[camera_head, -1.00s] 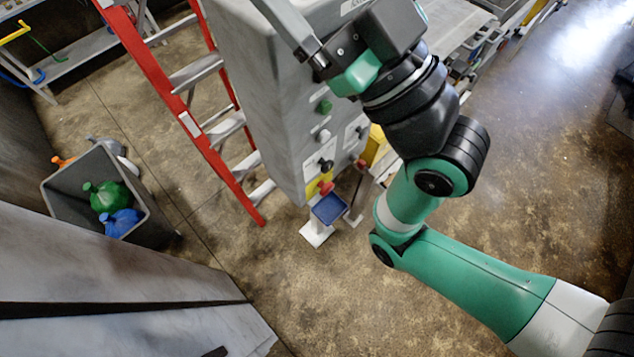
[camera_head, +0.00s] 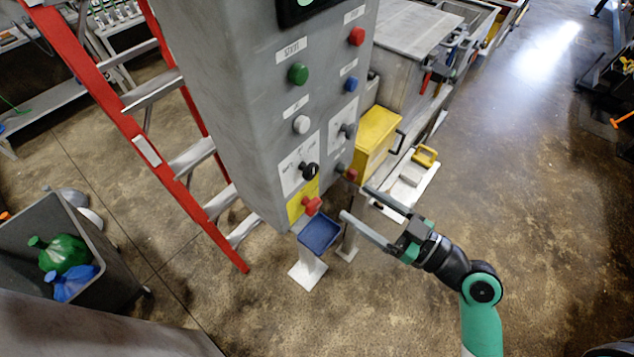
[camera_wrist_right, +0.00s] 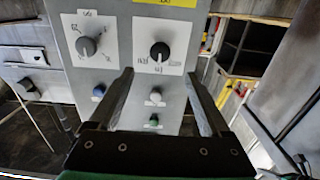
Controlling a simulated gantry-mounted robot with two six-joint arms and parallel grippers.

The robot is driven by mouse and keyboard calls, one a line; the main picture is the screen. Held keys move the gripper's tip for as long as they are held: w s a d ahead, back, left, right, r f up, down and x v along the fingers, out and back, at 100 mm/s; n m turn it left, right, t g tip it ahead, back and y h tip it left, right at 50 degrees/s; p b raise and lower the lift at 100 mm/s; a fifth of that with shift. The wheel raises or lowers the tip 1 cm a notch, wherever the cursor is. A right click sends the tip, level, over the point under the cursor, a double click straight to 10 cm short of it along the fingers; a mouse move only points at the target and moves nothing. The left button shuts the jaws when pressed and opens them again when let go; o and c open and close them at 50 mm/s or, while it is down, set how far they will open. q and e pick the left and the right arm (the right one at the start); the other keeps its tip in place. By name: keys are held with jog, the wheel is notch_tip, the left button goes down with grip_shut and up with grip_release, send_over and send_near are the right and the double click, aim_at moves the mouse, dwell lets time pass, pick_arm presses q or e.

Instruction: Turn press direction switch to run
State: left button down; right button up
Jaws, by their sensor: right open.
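The grey control panel (camera_head: 225,110) carries two rotary switches on white labels. A black knob (camera_head: 309,171) is lower left and a dark grey knob (camera_head: 347,131) is upper right. The right wrist view shows the panel upside down, with the black knob (camera_wrist_right: 160,52) on the right and the grey knob (camera_wrist_right: 88,46) on the left. I cannot read which label is the press direction switch. My right gripper (camera_head: 357,202) is open and empty in front of the lower panel. In the wrist view its fingers (camera_wrist_right: 158,77) point toward the black knob, apart from it. My left gripper is not in view.
A red ladder (camera_head: 150,150) stands left. Open floor lies right.

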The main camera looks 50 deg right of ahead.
aim_at(313, 173)
jog(key=w+p, duration=0.1)
jog(key=w, duration=0.2)
jog(key=w+p, duration=0.1)
jog(key=w, duration=0.3)
jog(key=w+p, duration=0.1)
jog(key=w, duration=0.3)
jog(key=shift+a+r, duration=0.2)
jog(key=shift+a, duration=0.1)
jog(key=shift+w+f, duration=0.1)
jog(key=shift+w, duration=0.25)
grip_shut()
